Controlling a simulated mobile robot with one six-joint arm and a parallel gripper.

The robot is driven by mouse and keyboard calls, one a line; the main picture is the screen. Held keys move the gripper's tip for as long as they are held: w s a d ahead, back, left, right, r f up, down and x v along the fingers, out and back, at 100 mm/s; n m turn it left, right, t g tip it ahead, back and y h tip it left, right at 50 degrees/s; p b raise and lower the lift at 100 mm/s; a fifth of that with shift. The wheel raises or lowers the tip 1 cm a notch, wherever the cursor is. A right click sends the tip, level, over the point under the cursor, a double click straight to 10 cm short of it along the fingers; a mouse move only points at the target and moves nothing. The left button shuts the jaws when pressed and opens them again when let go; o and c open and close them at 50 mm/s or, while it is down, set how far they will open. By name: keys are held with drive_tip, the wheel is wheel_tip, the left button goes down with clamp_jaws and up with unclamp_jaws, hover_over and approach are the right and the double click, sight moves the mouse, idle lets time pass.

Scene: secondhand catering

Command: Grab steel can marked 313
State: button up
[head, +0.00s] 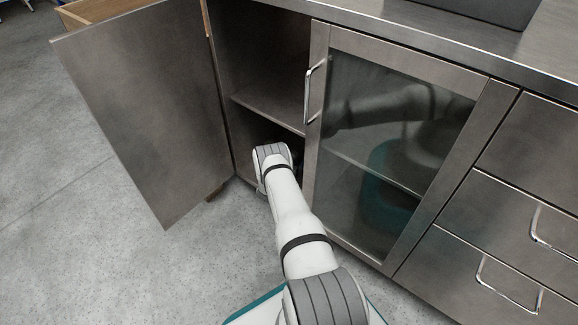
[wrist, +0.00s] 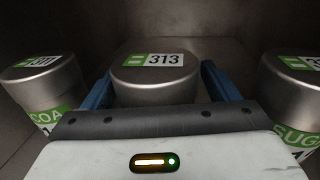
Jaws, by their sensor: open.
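The steel can marked 313 (wrist: 153,82) stands upright in the wrist view, with a green and white label on its lid. My gripper (wrist: 154,78) is open, with one blue finger on each side of this can. I cannot tell whether the fingers touch it. The can's lower front is hidden behind my gripper's body. In the head view my arm reaches into the lower compartment of the open cabinet (head: 268,108); the gripper and the can are hidden there.
In the wrist view, a can marked 311 (wrist: 48,82) stands at left and a can labelled SUG (wrist: 292,88) at right, both close to the fingers. The head view shows an open cabinet door (head: 145,110), a shelf (head: 270,108) above my arm and a shut glass door (head: 390,130).

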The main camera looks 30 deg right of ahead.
drive_tip(key=c, duration=1.2)
